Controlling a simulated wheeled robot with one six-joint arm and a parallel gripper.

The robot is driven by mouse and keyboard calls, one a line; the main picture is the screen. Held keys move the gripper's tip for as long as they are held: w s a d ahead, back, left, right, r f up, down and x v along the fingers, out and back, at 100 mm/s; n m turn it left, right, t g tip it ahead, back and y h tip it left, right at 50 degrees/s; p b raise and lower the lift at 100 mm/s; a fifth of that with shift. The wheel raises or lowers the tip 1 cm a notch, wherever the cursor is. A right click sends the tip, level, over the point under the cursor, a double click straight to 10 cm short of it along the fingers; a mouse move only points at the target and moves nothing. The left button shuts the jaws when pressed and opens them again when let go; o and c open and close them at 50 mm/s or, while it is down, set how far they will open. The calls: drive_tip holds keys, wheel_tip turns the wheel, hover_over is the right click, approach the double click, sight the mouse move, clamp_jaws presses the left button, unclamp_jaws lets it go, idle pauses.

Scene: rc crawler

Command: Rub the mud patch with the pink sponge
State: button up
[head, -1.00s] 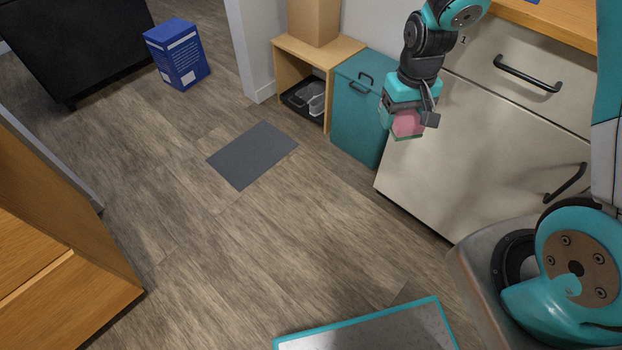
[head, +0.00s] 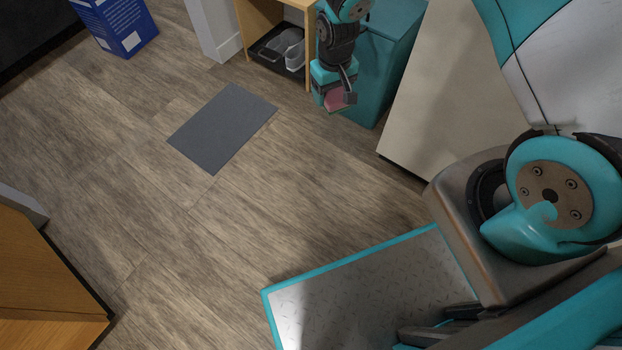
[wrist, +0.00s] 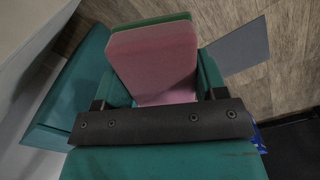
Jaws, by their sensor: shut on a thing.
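My gripper (head: 335,98) is shut on the pink sponge (head: 337,99), in front of the teal cabinet in the head view. In the wrist view the sponge (wrist: 155,62) fills the space between the fingers, with a green layer along its far edge. The sponge is held in the air, apart from the floor. I see no mud patch that I can make out in either view.
A grey mat (head: 222,128) lies on the wood floor. A blue box (head: 118,24) stands upper left. The middle floor is clear.

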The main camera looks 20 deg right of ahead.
drive_tip(key=n+b, duration=0.1)
drive_tip(key=b, duration=1.4)
hover_over(311, 182)
wheel_tip(311, 182, down, 33)
wheel_tip(311, 182, down, 8)
drive_tip(key=b, duration=0.7)
drive_tip(key=shift+s+r, duration=0.1)
drive_tip(key=shift+r, duration=0.1)
drive_tip(key=shift+w+d, duration=0.25)
drive_tip(key=shift+d, duration=0.05)
drive_tip(key=shift+w+d, duration=0.45)
drive_tip(key=shift+d, duration=0.2)
drive_tip(key=shift+w+d, duration=0.4)
drive_tip(key=shift+d, duration=0.2)
drive_tip(key=shift+f+b, duration=0.15)
drive_tip(key=shift+b, duration=0.15)
drive_tip(key=shift+s+a+r+p, duration=0.2)
drive_tip(key=shift+a+r+p, duration=0.1)
drive_tip(key=shift+a+r, duration=0.1)
drive_tip(key=shift+s+a+f, duration=0.25)
drive_tip(key=shift+s+a, duration=0.15)
drive_tip(key=shift+a, duration=0.1)
drive_tip(key=shift+s+a, duration=0.45)
drive_tip(key=shift+a, duration=0.15)
wheel_tip(311, 182, up, 3)
drive_tip(key=shift+f+p, duration=0.15)
drive_tip(key=shift+p, duration=0.95)
drive_tip(key=shift+r+p, duration=2.35)
drive_tip(key=shift+r, duration=0.35)
